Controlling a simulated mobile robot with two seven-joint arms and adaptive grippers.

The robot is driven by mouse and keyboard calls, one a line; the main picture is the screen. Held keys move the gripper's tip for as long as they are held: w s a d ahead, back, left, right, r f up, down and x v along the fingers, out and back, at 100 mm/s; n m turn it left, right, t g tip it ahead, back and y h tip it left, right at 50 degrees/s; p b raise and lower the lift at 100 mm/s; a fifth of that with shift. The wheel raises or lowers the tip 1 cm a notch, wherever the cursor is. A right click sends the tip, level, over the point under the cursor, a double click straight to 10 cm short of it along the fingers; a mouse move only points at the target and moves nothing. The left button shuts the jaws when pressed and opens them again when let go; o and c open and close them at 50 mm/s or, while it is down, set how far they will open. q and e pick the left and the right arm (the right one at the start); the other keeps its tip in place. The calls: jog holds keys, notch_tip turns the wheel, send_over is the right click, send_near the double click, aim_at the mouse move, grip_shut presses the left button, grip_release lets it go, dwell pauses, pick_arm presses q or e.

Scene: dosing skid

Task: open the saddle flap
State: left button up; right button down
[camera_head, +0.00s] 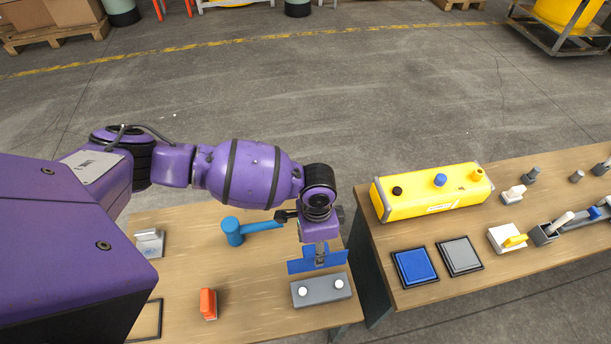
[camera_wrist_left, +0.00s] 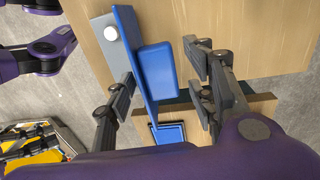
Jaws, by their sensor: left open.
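The saddle flap appears to be the upright blue plate (camera_head: 300,267) behind a grey base (camera_head: 321,290) with two white knobs. In the left wrist view, the blue flap (camera_wrist_left: 135,62) shows edge-on with a raised blue block (camera_wrist_left: 157,72) on one face. My left gripper (camera_head: 320,254) is over the flap from above. Seen from the wrist (camera_wrist_left: 160,72), its fingers are apart, one on the grey-base side and one beyond the block. A gap shows between the block and the far finger. Contact on the near side is unclear.
A blue lever handle (camera_head: 232,231) stands just left of my left gripper. An orange switch (camera_head: 208,304) and a grey-white fixture (camera_head: 150,243) are farther left. Across a gap, the right table holds a yellow box (camera_head: 430,193), a blue panel (camera_head: 414,267) and a grey panel (camera_head: 459,256).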

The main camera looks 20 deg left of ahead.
pick_arm(q)
jog(key=shift+f, duration=0.25)
